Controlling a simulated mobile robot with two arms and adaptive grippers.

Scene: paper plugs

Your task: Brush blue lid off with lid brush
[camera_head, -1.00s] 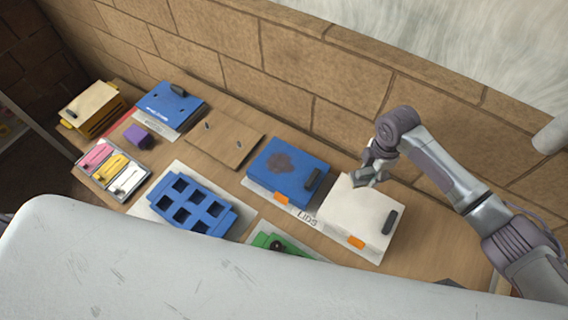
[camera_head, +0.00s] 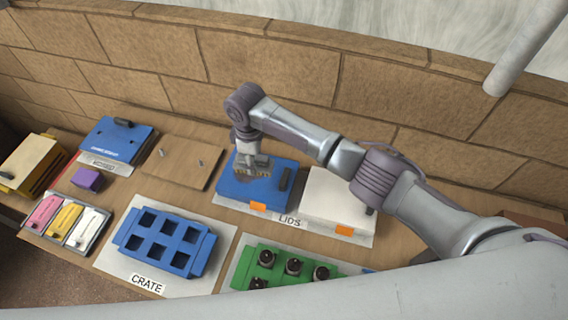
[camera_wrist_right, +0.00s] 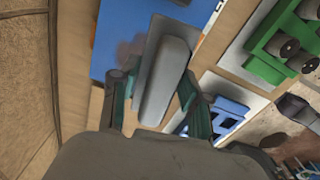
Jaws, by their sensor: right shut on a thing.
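The blue lid (camera_head: 232,190) lies on the labelled LIDS mat, with a dark handle at its right. My right gripper (camera_head: 249,155) is over the lid's far part, shut on the grey lid brush (camera_head: 250,168). In the right wrist view the brush (camera_wrist_right: 165,80) sits between the two fingers (camera_wrist_right: 160,98), over the blue lid (camera_wrist_right: 108,38). A brownish smudge shows on the lid beside the brush there. The brush hides much of the smudge in the head view. I cannot tell whether the brush touches the lid. My left gripper is not in view.
A white lid (camera_head: 330,190) is right of the blue lid. A blue crate (camera_head: 165,240) and a green holder (camera_head: 285,252) with several dark plugs stand in front. A stone wall (camera_head: 280,70) rises behind.

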